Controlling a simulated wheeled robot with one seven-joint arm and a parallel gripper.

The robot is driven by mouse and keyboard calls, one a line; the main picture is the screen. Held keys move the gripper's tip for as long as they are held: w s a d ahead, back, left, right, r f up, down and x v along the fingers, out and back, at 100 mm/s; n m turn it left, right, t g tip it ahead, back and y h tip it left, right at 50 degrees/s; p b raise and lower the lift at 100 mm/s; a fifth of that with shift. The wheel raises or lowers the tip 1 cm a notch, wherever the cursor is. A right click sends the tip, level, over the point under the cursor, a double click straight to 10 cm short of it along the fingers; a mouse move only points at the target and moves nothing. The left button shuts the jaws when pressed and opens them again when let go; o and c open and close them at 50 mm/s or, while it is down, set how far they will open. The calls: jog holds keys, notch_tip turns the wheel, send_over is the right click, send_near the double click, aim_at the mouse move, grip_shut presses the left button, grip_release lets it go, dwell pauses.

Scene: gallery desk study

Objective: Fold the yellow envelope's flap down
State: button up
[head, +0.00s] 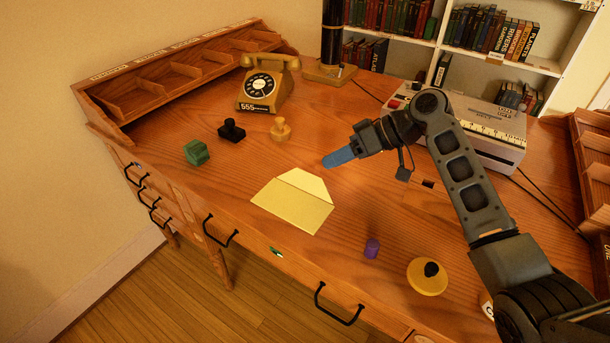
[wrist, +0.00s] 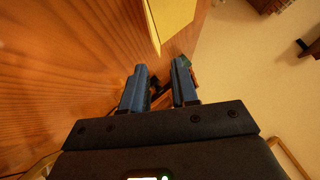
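The yellow envelope (head: 290,209) lies on the wooden desk near its front edge. Its paler flap (head: 308,183) is open and extends from the far edge, away from the desk's front. Part of the yellow envelope also shows at the top of the wrist view (wrist: 173,16). My gripper (head: 325,163) has blue fingers and is above the desk, up and right of the flap, apart from it. In the wrist view its two fingers (wrist: 159,82) stand apart with nothing held between them.
A yellow telephone (head: 264,86), a black stamp (head: 231,131), a tan stamp (head: 280,129) and a green block (head: 195,152) stand beyond the envelope. A purple cylinder (head: 372,249) and a yellow disc with a black knob (head: 427,279) are to its right. Desk around the envelope is clear.

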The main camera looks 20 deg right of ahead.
aim_at(306, 182)
jog(key=shift+w+a+f, duration=0.25)
jog(key=shift+w+f, duration=0.15)
jog(key=shift+f, duration=0.15)
jog(key=shift+x, duration=3.55)
jog(key=shift+c, duration=0.4)
grip_shut()
